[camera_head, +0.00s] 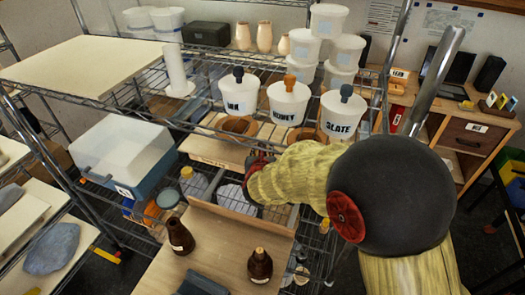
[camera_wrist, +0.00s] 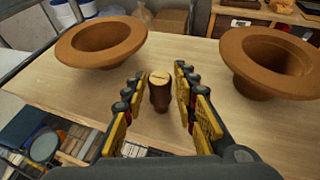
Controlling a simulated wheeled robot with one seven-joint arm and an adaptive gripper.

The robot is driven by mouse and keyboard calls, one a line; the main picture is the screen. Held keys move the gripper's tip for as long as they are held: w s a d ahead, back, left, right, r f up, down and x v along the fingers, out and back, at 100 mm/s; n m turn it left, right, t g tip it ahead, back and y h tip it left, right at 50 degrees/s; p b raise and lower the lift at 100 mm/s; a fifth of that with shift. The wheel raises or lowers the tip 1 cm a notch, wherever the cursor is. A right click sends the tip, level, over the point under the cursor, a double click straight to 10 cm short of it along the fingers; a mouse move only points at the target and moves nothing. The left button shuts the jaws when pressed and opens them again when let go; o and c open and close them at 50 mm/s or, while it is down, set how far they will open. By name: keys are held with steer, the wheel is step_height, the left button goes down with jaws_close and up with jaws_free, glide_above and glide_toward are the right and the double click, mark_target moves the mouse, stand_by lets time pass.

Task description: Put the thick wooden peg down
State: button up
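A thick peg (camera_wrist: 160,97), dark brown with a pale wooden top, stands upright on a light wooden board (camera_wrist: 185,50) in the wrist view. My gripper (camera_wrist: 158,76) is open, with one yellow-padded finger on each side of the peg. Gaps show between the peg and both fingers. In the head view my gripper (camera_head: 255,164) is at the front edge of the board (camera_head: 205,150). The peg cannot be made out there.
Two brown wide-rimmed bowls (camera_wrist: 101,42) (camera_wrist: 270,62) flank the peg towards the back of the board. Labelled white pots (camera_head: 288,103) stand on the shelf behind. Two dark bottles (camera_head: 180,237) (camera_head: 259,266) stand on a lower board. Board between the bowls is bare.

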steer(key=shift+o, duration=0.9)
steer(key=shift+s+r+p, duration=0.2)
steer(key=shift+r+p, duration=0.1)
steer(key=shift+r, duration=0.05)
steer(key=d+v, duration=0.1)
steer(key=v, duration=1)
steer(key=shift+s+a, duration=0.25)
steer(key=shift+a, duration=0.25)
